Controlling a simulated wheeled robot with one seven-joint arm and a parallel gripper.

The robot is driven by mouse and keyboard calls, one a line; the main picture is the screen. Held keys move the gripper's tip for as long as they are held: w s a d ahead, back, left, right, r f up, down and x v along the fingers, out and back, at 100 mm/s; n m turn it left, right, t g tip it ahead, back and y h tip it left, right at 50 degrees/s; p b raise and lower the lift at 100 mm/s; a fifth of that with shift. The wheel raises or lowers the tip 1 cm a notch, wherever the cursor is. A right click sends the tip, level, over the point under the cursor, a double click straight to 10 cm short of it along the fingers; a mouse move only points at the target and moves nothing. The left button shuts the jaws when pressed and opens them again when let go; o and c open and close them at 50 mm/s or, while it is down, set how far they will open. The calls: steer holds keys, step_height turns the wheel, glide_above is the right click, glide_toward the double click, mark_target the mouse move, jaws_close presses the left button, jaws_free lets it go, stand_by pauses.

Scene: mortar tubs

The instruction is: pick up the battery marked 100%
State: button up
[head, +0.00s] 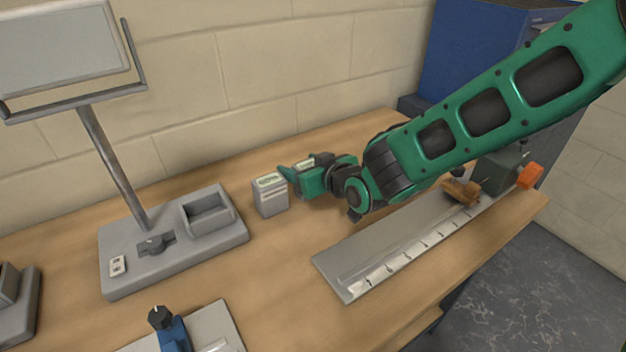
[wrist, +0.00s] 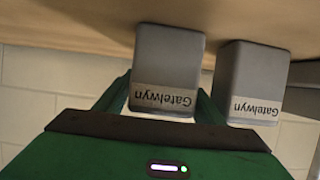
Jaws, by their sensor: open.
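In the wrist view, which shows the scene upside down, a grey battery (wrist: 168,62) lettered "Gatelwyn" stands between the fingers of my gripper (wrist: 164,88). A second similar battery (wrist: 252,75) stands to its right, outside the fingers. In the head view, one grey battery (head: 270,197) with a greenish patch on top stands upright on the bench, just left of my gripper (head: 288,175). Another battery top (head: 304,163) shows partly behind the gripper. The jaws are open. No charge marking is readable, so I cannot tell which battery reads 100%.
A grey stand (head: 175,245) with an empty pocket and a post-mounted panel (head: 62,50) is at left. A metal ruled plate (head: 390,250) lies in front of my arm. A blue-handled tool (head: 172,330) is at the front. The bench (head: 275,280) is clear between.

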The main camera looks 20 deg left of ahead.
steer(key=c, duration=1.1)
steer(key=shift+r, duration=0.15)
steer(key=shift+c, duration=0.2)
